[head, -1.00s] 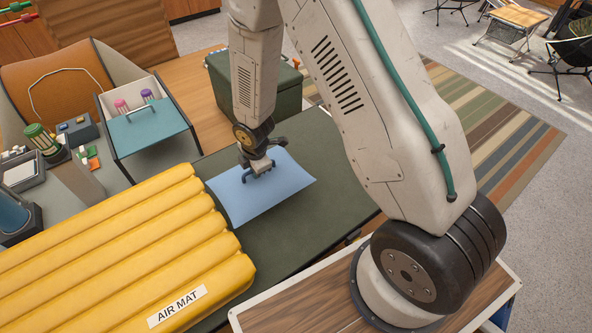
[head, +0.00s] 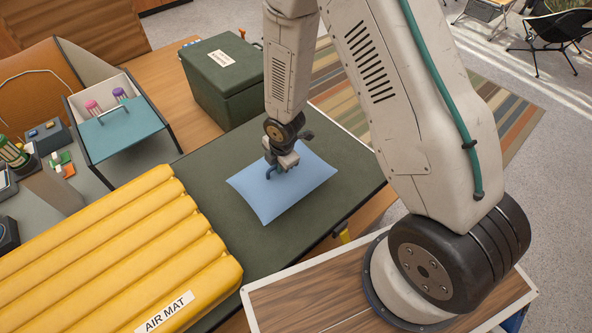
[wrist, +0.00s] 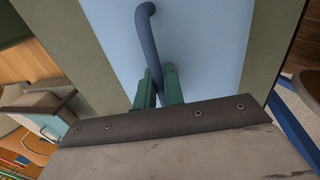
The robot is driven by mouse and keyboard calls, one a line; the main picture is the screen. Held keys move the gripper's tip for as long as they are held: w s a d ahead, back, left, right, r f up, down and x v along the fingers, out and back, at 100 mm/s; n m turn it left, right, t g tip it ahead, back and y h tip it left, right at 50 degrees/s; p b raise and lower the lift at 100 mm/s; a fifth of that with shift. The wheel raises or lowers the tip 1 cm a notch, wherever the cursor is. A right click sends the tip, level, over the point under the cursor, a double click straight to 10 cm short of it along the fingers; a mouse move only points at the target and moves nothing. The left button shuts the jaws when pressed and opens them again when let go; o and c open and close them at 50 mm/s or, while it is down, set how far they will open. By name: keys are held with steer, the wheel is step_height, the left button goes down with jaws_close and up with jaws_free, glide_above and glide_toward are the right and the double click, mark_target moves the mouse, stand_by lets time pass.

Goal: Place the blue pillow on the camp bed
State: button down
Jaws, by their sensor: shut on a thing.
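The blue pillow (head: 262,205) is over the dark green top of the camp bed (head: 215,165), to the right of a yellow air mat. It looks level; I cannot tell whether it rests on the bed or hangs just above. My gripper (head: 281,168) is over the pillow's far half, shut on a dark blue handle on its top. In the wrist view the green fingers (wrist: 158,88) close on the handle (wrist: 147,45), and the light blue pillow (wrist: 208,40) fills the middle. Green bed cloth (wrist: 268,45) shows on both sides.
The yellow air mat (head: 120,255) covers the left part of the bed. A green lidded box (head: 222,80) stands behind it. A teal-fronted open drawer (head: 130,130) is at the left. Green cloth is bare around the pillow.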

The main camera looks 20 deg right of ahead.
mark_target(290, 174)
steer(key=shift+s+d+f, duration=0.1)
steer(key=shift+s+d, duration=0.1)
steer(key=shift+d, duration=0.5)
steer(key=shift+s+d+f, duration=0.2)
steer(key=shift+s+d, duration=0.05)
steer(key=shift+d, duration=0.3)
steer(key=shift+a+f, duration=0.2)
steer(key=shift+f, duration=1.05)
steer(key=shift+w+d+f, duration=0.1)
steer(key=shift+f, duration=0.25)
steer(key=c, duration=1.5)
jaws_free()
steer(key=shift+f, duration=0.1)
steer(key=shift+s+d+r, duration=0.1)
steer(key=shift+s+r, duration=0.15)
steer(key=shift+r, duration=1)
steer(key=shift+s+d+r, duration=0.1)
steer(key=shift+s+r, duration=0.15)
steer(key=shift+r, duration=1)
steer(key=shift+s+d+r, duration=0.1)
steer(key=shift+s+r, duration=0.15)
steer(key=shift+r, duration=1)
